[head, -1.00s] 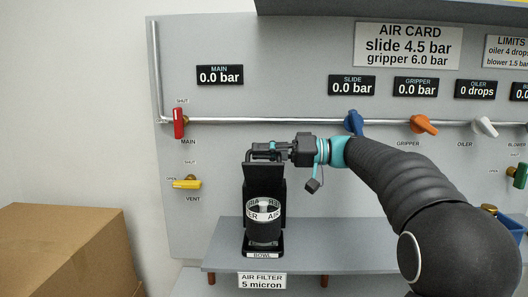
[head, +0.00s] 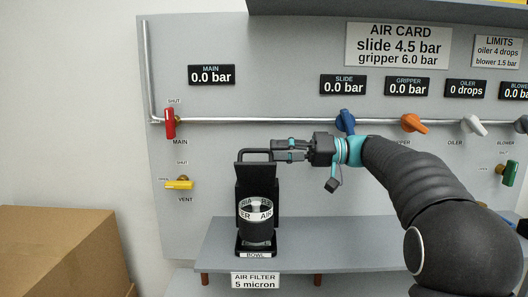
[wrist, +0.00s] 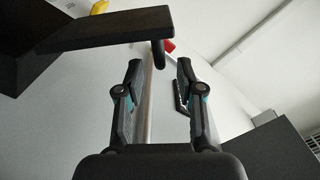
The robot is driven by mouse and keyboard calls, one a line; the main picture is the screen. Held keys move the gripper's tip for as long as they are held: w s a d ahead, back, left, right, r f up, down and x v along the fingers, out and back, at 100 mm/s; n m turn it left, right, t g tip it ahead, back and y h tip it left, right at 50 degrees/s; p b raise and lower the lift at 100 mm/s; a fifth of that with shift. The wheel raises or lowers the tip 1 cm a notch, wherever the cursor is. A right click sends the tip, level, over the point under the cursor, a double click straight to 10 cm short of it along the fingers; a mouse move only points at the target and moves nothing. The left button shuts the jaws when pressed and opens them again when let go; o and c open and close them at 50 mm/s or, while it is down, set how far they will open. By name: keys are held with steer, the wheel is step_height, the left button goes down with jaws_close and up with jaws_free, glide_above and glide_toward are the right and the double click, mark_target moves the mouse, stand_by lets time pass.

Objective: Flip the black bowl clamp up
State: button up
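The bowl clamp shows as a black frame with a loop-shaped bar (head: 253,152) at its top, standing upright over the black back plate (head: 255,180) of the filter stand. The bowl (head: 257,228), with a white lettered band, sits below it on the stand. My gripper (head: 276,149) is at the right end of the loop bar, pointing left, level with it. In the wrist view its two fingers (wrist: 158,75) are apart, with nothing held between them. A dark flat plate (wrist: 105,30) and a short bar end (wrist: 158,52) show just beyond the fingertips.
The grey shelf (head: 330,250) carries the stand. Behind are the red main valve (head: 170,123), yellow vent valve (head: 178,184) and blue slide valve (head: 345,121) on the panel. A cardboard box (head: 60,250) is at lower left. Shelf space right of the bowl is clear.

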steer(key=shift+w+d, duration=0.1)
steer(key=shift+d, duration=0.65)
